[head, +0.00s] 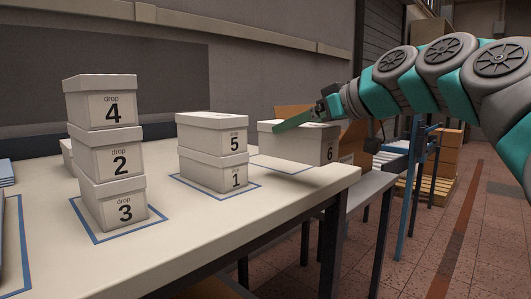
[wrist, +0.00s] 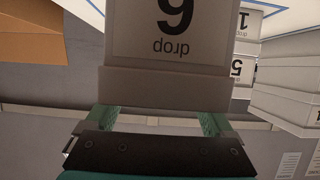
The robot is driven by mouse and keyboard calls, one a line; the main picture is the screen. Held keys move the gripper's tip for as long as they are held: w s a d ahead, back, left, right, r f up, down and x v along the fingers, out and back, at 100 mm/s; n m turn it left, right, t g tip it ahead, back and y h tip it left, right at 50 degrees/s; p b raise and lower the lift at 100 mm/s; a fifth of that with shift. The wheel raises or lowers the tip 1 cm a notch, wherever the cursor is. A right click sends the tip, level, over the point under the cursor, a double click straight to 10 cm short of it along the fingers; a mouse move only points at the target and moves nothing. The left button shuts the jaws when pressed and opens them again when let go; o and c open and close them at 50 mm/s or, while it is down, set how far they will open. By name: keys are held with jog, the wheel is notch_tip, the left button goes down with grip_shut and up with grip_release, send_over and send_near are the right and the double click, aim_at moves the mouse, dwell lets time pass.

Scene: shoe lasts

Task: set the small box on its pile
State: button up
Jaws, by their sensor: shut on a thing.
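My gripper (head: 300,120) reaches in from the right and is shut on the white lidded box marked 6 (head: 300,145), across its lid. In the wrist view the fingers (wrist: 160,120) clasp the lid end, and box 6 (wrist: 165,45) shows upside down. Box 6 is at the table's right end, over or beside a blue outline; whether it touches the table I cannot tell. In the middle, box 5 (head: 213,132) sits on box 1 (head: 215,170). On the left, box 4 (head: 102,102) tops box 2 (head: 108,152), which sits on box 3 (head: 115,205).
The pale table (head: 200,240) has blue outlines around the piles. A blue edge and stacked blue items show at far left. An open brown carton (head: 293,112) stands behind box 6. A grey bench, blue post and pallet of cartons (head: 445,155) lie to the right.

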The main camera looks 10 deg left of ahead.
jog(key=w+a+f+p, duration=0.1)
jog(key=w+a, duration=0.4)
jog(key=w, duration=0.9)
jog(key=shift+a+f, duration=0.2)
jog(key=shift+w, duration=0.1)
jog(key=shift+f, duration=1.8)
jog(key=shift+f+b, duration=0.2)
jog(key=shift+b, duration=0.15)
jog(key=o, duration=1.3)
jog(key=shift+c, duration=0.2)
jog(key=shift+r, duration=0.15)
jog(key=shift+r+p, duration=0.15)
jog(key=shift+p, duration=0.2)
jog(key=v, duration=1.2)
